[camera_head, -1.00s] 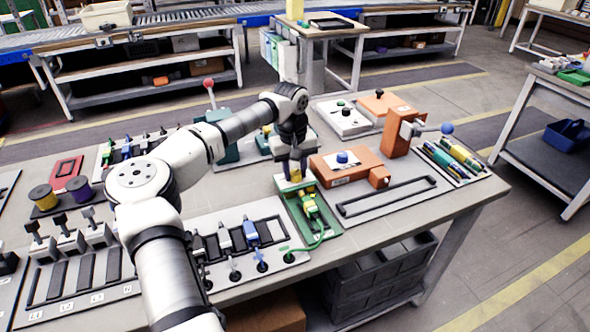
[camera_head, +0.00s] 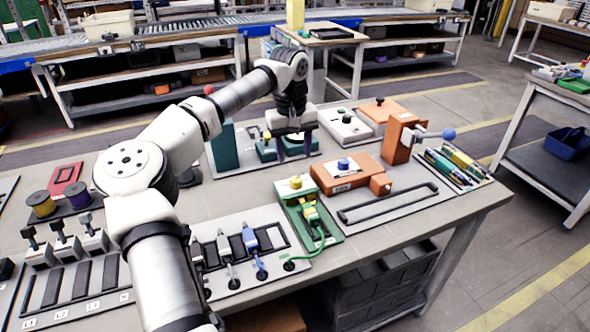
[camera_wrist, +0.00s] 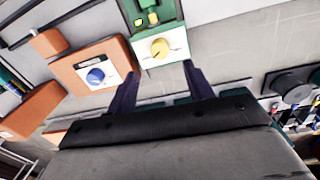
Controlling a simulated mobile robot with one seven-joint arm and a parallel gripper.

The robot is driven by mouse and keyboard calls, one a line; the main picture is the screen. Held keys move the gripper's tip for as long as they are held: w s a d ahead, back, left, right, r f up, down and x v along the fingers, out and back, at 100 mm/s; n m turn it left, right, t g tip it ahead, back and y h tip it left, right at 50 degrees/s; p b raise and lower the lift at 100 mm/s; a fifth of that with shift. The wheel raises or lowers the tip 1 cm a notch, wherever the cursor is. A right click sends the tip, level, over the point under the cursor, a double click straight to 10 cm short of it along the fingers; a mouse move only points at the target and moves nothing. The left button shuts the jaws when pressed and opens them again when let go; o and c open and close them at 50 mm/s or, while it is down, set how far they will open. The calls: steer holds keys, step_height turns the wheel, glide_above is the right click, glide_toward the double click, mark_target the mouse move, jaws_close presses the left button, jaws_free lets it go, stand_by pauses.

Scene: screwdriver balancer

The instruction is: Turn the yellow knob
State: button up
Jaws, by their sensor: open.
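The yellow knob (camera_head: 295,182) is a round knob on the back end of the green unit (camera_head: 327,234) with a plugged green cable. In the wrist view the yellow knob (camera_wrist: 160,48) sits on a pale plate, with a thin dark mark across its face. My gripper (camera_head: 294,152) is open and empty, above and behind the knob and clear of it. In the wrist view the dark fingers (camera_wrist: 160,78) are spread wide, with the knob ahead, roughly centred between them. Nothing hides the knob.
An orange box with a blue knob (camera_head: 343,163) stands just right of the green unit. A taller orange block with a blue-balled lever (camera_head: 448,134) is farther right. Teal-based devices (camera_head: 222,146) stand behind and left. Cable plugs (camera_head: 250,240) lie in front.

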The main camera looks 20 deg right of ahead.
step_height(320, 180, up, 5)
steer(key=shift+a, duration=0.1)
stand_by(0.8)
